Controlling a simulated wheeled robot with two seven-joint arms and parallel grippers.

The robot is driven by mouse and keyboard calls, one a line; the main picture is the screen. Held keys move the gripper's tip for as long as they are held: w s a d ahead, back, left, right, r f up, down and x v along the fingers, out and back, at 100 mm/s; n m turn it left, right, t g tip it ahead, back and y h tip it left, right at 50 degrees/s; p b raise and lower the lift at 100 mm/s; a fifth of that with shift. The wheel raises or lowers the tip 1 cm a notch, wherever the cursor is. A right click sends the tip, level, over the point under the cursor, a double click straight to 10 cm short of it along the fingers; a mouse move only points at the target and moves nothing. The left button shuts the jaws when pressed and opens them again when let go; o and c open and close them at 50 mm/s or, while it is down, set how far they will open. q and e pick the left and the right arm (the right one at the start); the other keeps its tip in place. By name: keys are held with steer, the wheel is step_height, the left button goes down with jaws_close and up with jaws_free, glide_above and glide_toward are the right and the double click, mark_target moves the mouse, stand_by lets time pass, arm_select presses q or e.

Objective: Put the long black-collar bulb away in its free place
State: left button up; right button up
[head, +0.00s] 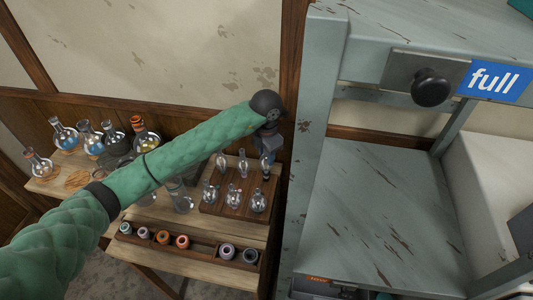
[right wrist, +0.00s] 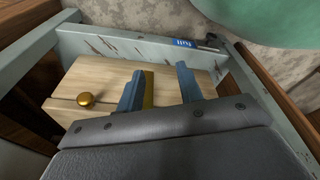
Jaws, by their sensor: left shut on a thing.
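My left gripper (head: 267,153) is at the back right corner of the wooden bulb rack (head: 224,211) in the head view, pointing down. It is shut on a bulb (head: 266,169), which stands over the rack's back right place. The bulb's collar is mostly hidden by the fingers, and I cannot tell whether its base touches the rack. Several other clear glass bulbs (head: 233,194) stand upright in the rack, in a front and a back row. My right gripper (right wrist: 158,84) shows in the right wrist view, open, with its two blue fingers apart and nothing between them.
A row of coloured rings (head: 182,241) lies in a wooden tray in front of the rack. Round flasks (head: 146,139) stand to the left, partly behind my left arm. A grey-green frame post (head: 314,150) rises close to the right. A wooden block with a brass knob (right wrist: 86,100) lies beneath my right gripper.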

steer(key=shift+s+a+f, duration=0.1)
steer(key=shift+f, duration=0.15)
steer(key=shift+s+a, duration=0.1)
steer(key=shift+s, duration=0.05)
